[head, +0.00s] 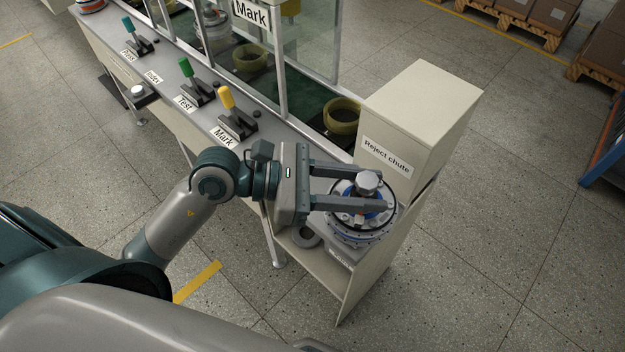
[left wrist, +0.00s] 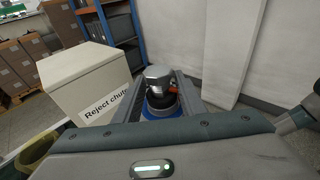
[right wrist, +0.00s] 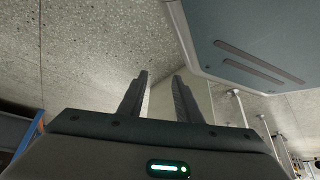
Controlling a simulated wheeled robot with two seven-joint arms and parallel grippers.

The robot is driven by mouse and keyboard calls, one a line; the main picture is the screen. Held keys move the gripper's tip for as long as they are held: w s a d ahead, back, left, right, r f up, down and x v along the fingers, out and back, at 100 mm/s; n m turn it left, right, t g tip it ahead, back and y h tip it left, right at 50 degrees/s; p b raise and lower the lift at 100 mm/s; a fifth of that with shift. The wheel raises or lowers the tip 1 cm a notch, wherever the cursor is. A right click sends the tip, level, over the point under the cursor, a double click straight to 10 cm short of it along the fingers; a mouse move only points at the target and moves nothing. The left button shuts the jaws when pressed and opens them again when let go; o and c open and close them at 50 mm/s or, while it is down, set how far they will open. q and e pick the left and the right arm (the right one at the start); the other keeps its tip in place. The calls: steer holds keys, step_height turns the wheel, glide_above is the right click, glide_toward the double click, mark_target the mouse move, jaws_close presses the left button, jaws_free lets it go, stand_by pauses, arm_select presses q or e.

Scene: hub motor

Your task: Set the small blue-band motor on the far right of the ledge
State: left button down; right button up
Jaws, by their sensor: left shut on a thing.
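The small blue-band motor (head: 366,184) has a silver cap and a blue band. It sits between the fingers of my left gripper (head: 370,190), which is shut on it at the ledge's far right end. In the left wrist view the motor (left wrist: 160,85) stands upright between the fingers, with blue low on it. A wide round hub with a dark rim and bolts (head: 358,238) shows around and below it; I cannot tell whether they touch. The ledge (head: 338,256) is mostly hidden under it. My right gripper (right wrist: 160,95) is open and empty.
The Reject chute box (head: 415,125) stands just behind the motor. A grey ring (head: 305,237) lies left of it on a low shelf. The Mark lever (head: 232,112) and Test lever (head: 192,82) stand along the bench to the left. Open floor lies to the right.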

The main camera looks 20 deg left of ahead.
arm_select(q)
steer(key=shift+w+r, duration=0.1)
